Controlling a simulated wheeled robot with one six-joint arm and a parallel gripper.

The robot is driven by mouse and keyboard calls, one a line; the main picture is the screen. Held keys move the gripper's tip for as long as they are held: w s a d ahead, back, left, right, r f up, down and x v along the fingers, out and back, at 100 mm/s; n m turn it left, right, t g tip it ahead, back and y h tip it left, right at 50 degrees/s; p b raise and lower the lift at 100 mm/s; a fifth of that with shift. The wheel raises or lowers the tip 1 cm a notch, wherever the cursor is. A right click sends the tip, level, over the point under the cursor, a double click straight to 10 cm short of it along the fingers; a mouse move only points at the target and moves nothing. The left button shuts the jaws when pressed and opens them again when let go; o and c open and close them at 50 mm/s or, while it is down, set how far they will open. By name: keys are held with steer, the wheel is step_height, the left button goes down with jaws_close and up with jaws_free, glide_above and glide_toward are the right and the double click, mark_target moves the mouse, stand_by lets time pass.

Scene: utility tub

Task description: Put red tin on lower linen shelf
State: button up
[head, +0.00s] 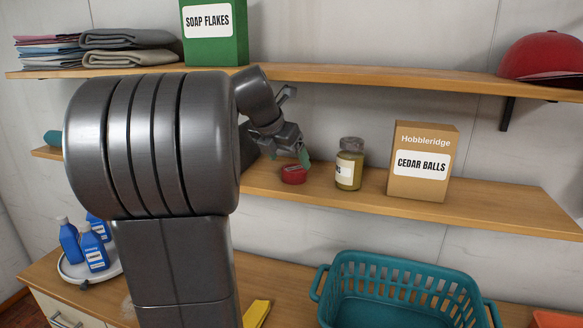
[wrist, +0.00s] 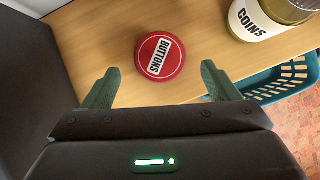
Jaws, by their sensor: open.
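The red tin (head: 293,174) stands upright on the lower shelf (head: 480,207) in the head view. Its round lid reads BUTTONS in the wrist view (wrist: 160,56). My gripper (head: 303,155) is above and close to the tin. In the wrist view its two green fingers (wrist: 158,84) are spread apart, with the tin between and just beyond their tips. The gripper is open and holds nothing. The tin rests on the wood, apart from the fingers as far as I can see.
A jar labelled COINS (head: 349,165) stands right of the tin, with a CEDAR BALLS box (head: 422,162) beyond it. The upper shelf (head: 400,79) runs overhead, holding folded linen (head: 130,48), a SOAP FLAKES box (head: 214,35) and a red cap (head: 545,58). A teal basket (head: 405,275) sits below.

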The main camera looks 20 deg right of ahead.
steer(key=s+a+b, duration=0.3)
steer(key=s+a, duration=0.4)
steer(key=a, duration=0.3)
steer(key=shift+r, duration=0.2)
steer(key=shift+o, duration=0.2)
